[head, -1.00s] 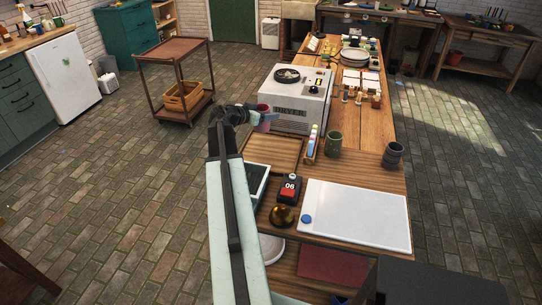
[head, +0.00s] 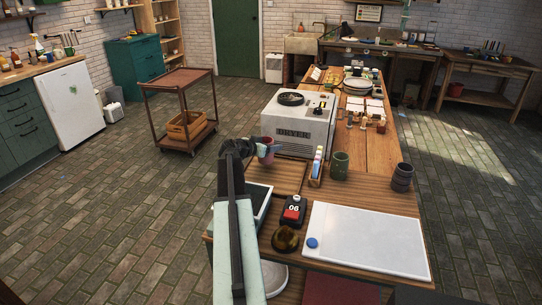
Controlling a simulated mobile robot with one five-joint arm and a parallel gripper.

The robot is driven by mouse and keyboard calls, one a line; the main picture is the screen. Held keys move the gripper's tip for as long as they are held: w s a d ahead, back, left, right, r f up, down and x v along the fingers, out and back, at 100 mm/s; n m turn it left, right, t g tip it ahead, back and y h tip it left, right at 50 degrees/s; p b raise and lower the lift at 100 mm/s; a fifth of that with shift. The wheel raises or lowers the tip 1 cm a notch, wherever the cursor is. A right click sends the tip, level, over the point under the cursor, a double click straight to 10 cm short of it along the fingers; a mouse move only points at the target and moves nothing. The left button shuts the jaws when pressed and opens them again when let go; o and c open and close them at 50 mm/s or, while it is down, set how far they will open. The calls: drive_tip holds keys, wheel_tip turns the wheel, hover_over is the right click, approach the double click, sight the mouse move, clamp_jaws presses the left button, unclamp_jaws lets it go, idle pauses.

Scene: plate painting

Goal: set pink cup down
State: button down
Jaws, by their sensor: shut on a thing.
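The pink cup (head: 267,152) is at the end of my arm, just left of the dryer's front corner. My gripper (head: 259,149) is shut on it. The cup appears upright, above or near the far edge of a wooden tray (head: 291,180) on the workbench. I cannot tell whether the cup's base touches anything. My arm hides part of the tray's left side.
The white dryer (head: 291,143) stands close behind the cup. A holder with coloured sticks (head: 316,168), a green cup (head: 339,166) and a dark grey cup (head: 402,177) stand to the right. A timer (head: 293,210) and white board (head: 368,239) lie nearer.

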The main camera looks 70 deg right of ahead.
wheel_tip(320, 180, down, 3)
drive_tip(key=shift+r+b, duration=0.1)
drive_tip(key=shift+b, duration=0.6)
drive_tip(key=shift+r, duration=0.25)
drive_tip(key=shift+f, duration=0.1)
drive_tip(key=shift+c, duration=1.9)
unclamp_jaws()
drive_tip(key=p+v, duration=0.4)
drive_tip(key=v, duration=0.8)
